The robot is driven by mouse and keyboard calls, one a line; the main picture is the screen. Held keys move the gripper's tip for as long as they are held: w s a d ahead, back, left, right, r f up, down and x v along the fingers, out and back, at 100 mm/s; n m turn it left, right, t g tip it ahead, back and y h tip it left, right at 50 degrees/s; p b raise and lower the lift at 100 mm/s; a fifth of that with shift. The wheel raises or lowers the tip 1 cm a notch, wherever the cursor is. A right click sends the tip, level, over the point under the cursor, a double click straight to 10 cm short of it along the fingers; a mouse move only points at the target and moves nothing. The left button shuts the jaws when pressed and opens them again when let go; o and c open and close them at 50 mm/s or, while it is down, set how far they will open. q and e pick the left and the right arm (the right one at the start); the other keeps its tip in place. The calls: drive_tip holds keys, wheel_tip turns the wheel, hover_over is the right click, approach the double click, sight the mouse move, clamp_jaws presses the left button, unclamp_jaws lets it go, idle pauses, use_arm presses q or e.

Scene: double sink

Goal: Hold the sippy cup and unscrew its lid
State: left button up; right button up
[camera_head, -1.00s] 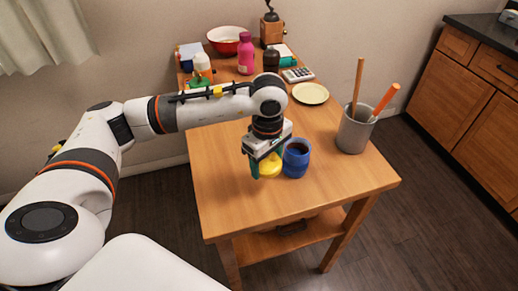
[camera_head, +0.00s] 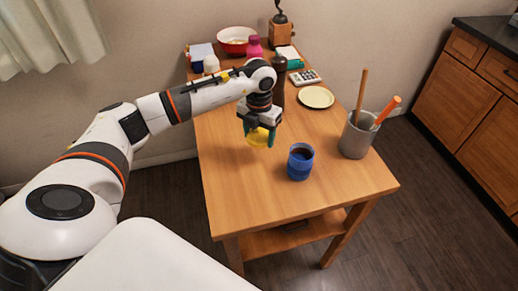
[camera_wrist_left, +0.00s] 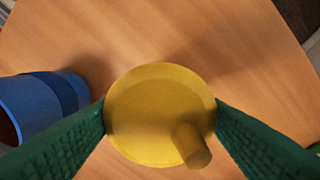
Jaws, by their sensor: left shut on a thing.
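The blue sippy cup (camera_head: 300,163) stands upright and open on the wooden table, its dark inside showing. It also shows at the left edge of the left wrist view (camera_wrist_left: 50,105). My left gripper (camera_head: 259,135) is shut on the yellow lid (camera_head: 258,138), to the left of the cup and apart from it. In the left wrist view the round lid with its spout (camera_wrist_left: 150,100) sits between the two green fingers. The head view does not clearly show whether the lid touches the table. My right gripper is in neither view.
A grey metal pot (camera_head: 355,137) with wooden-handled utensils stands at the right of the table (camera_head: 240,195). A pale plate (camera_head: 316,97), a calculator (camera_head: 305,76), a pepper mill and a red bowl (camera_head: 234,40) are farther back. The front of the table is clear.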

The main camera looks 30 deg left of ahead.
sight(259, 156)
use_arm(q)
wheel_tip(259, 156, down, 6)
drive_tip(key=shift+f+p, duration=0.1)
drive_tip(key=shift+p, duration=0.5)
drive_tip(key=shift+f, duration=0.15)
drive_tip(key=shift+f, duration=0.1)
drive_tip(key=o, duration=1.1)
drive_tip(key=shift+r, duration=0.3)
wheel_tip(259, 156, up, 12)
drive_tip(key=b, duration=0.3)
drive_tip(key=shift+f, duration=0.15)
drive_tip(key=shift+f, duration=0.1)
